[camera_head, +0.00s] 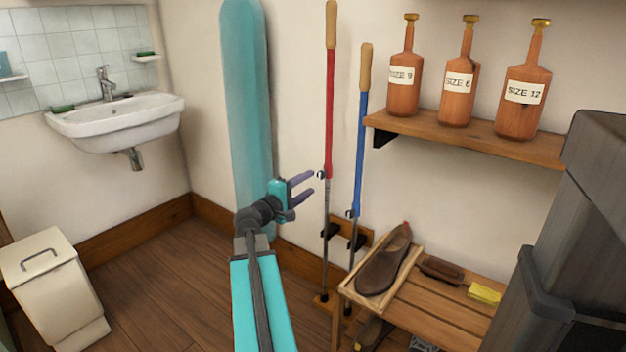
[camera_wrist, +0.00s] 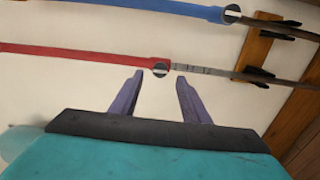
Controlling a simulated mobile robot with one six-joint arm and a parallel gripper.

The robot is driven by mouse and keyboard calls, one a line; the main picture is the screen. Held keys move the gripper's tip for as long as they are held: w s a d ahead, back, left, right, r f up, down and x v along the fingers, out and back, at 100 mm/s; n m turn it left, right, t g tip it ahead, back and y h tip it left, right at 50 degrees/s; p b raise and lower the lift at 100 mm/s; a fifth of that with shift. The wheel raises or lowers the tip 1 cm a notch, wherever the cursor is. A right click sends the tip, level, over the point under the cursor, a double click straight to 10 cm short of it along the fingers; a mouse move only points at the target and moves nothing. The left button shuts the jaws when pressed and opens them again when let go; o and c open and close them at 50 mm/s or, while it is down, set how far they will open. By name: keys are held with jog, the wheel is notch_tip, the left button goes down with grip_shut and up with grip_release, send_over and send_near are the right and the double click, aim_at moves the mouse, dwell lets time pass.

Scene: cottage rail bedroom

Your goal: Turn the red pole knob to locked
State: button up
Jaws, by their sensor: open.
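The red pole (camera_head: 329,110) stands upright against the wall, with a wooden grip on top and a grey lower shaft. Its small round knob (camera_head: 321,174) sits at the lower end of the red tube. My gripper (camera_head: 311,182) is open and empty, close to the knob. In the wrist view the knob lies in the gap between my fingertips (camera_wrist: 159,78), seemingly just beyond them. I cannot read any lock marking.
A blue pole (camera_head: 360,150) with its own knob stands just right of the red one. A wooden bench (camera_head: 440,315) with a shoe (camera_head: 385,262) and a shelf (camera_head: 470,135) with orange bottles are farther right. A tall teal board (camera_head: 245,100) stands left of the poles.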

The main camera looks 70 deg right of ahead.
jog(key=p+v, duration=0.1)
jog(key=v, duration=0.6)
jog(key=shift+a, duration=0.2)
